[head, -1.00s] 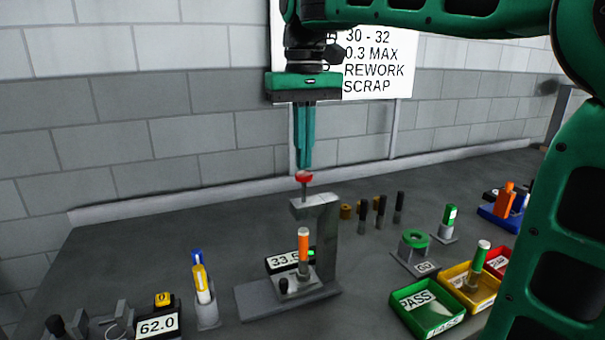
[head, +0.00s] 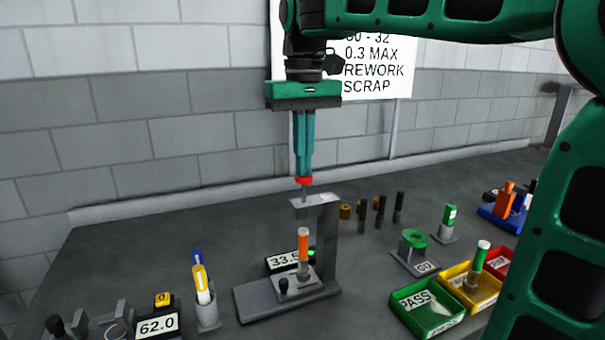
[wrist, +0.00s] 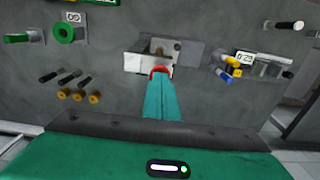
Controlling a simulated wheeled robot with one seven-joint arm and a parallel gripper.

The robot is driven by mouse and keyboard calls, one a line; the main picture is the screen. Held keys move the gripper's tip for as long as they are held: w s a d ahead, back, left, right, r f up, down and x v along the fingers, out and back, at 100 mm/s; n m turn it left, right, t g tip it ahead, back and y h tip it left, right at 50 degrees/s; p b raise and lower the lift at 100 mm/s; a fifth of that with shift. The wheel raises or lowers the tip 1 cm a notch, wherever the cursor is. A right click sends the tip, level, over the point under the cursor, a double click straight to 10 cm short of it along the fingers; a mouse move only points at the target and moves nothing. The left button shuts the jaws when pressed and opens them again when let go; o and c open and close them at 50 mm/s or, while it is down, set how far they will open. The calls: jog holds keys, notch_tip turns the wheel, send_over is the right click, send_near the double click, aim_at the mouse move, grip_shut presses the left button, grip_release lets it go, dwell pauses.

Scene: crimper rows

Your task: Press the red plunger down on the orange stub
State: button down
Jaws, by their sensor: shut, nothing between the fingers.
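The red plunger (head: 304,181) is a red cap on a thin rod through the top arm of a grey press (head: 328,240). My gripper (head: 303,174) is shut, pointing down, with its fingertips at the top of the red cap. In the wrist view the fingers (wrist: 158,95) hide most of the red cap (wrist: 160,71). The orange stub (head: 303,240) stands upright on the press base under the arm. A gap shows between the press arm and the stub's top; the rod's lower end is not clear.
A display (head: 283,260) stands behind the stub. A cup with blue and yellow pens (head: 206,312) is at left, beside a 62.0 display (head: 158,325). Green (head: 428,312), yellow and red trays are at right. Several dark pins (head: 380,210) stand behind the press.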

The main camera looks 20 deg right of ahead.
jog(key=shift+f, duration=1.45)
jog(key=shift+r, duration=4.6)
jog(key=s+d+f+m, duration=0.2)
jog(key=s+d+f, duration=0.4)
jog(key=f, duration=0.4)
jog(key=s+d+f+m, duration=0.2)
jog(key=s+d+f, duration=0.4)
jog(key=s+f, duration=0.3)
jog(key=s+d+f+m, duration=0.2)
jog(key=s+d+f, duration=0.3)
jog(key=s+f, duration=0.3)
jog(key=shift+s+d+f, duration=0.15)
jog(key=shift+d+f, duration=0.05)
jog(key=shift+f, duration=0.5)
jog(key=shift+s+d+f, duration=0.1)
jog(key=shift+d+f, duration=0.1)
jog(key=shift+f, duration=0.5)
